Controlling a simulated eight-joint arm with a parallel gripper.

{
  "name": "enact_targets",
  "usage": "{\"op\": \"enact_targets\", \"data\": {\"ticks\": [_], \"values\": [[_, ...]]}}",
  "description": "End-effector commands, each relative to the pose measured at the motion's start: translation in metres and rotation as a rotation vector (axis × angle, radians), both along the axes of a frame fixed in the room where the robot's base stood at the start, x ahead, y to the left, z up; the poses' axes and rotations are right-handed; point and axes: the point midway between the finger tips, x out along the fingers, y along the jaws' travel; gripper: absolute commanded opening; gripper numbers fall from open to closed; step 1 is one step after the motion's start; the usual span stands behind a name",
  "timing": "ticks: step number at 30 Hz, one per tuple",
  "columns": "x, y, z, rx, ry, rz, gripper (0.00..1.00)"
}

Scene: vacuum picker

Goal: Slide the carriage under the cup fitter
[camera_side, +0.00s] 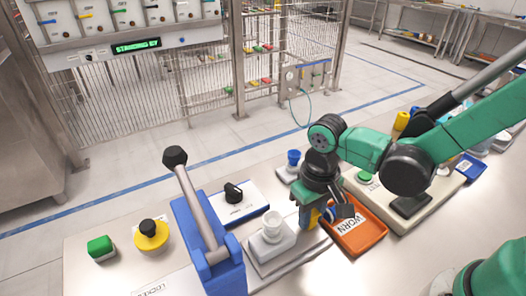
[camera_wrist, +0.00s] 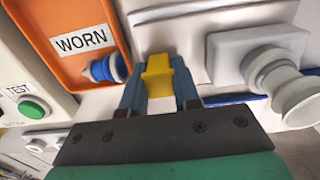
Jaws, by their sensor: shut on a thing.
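The carriage (camera_side: 268,244), a pale block with a white cup (camera_side: 272,223) upright on it, sits on a light base plate just right of the blue lever press, which looks like the cup fitter (camera_side: 222,272). The carriage (camera_wrist: 232,58) and its white cup (camera_wrist: 285,85) are at the right in the wrist view. My gripper (camera_side: 312,222) is low on the right side of the carriage. In the wrist view, my gripper (camera_wrist: 159,85) is shut on a yellow handle (camera_wrist: 158,76) between its blue fingers. How the handle joins the carriage is hidden.
An orange WORN tray (camera_side: 367,238) with a blue cup (camera_wrist: 108,68) lies close right of my gripper. The press lever (camera_side: 192,200) stands raised and tilted. A black knob (camera_side: 233,193), yellow button (camera_side: 151,236) and green button (camera_side: 101,248) lie to the left.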

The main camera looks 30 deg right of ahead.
Motion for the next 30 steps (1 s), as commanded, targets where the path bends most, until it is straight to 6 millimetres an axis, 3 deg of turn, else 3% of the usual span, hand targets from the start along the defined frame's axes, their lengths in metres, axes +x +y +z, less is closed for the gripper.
{"op": "enact_targets", "data": {"ticks": [24, 26, 30], "values": [[0.0, 0.001, 0.0, -0.001, 0.001, 0.0, 0.0], [0.0, 0.005, 0.0, -0.001, 0.001, 0.003, 0.0], [0.001, 0.033, 0.0, 0.0, 0.003, 0.01, 0.0]]}}
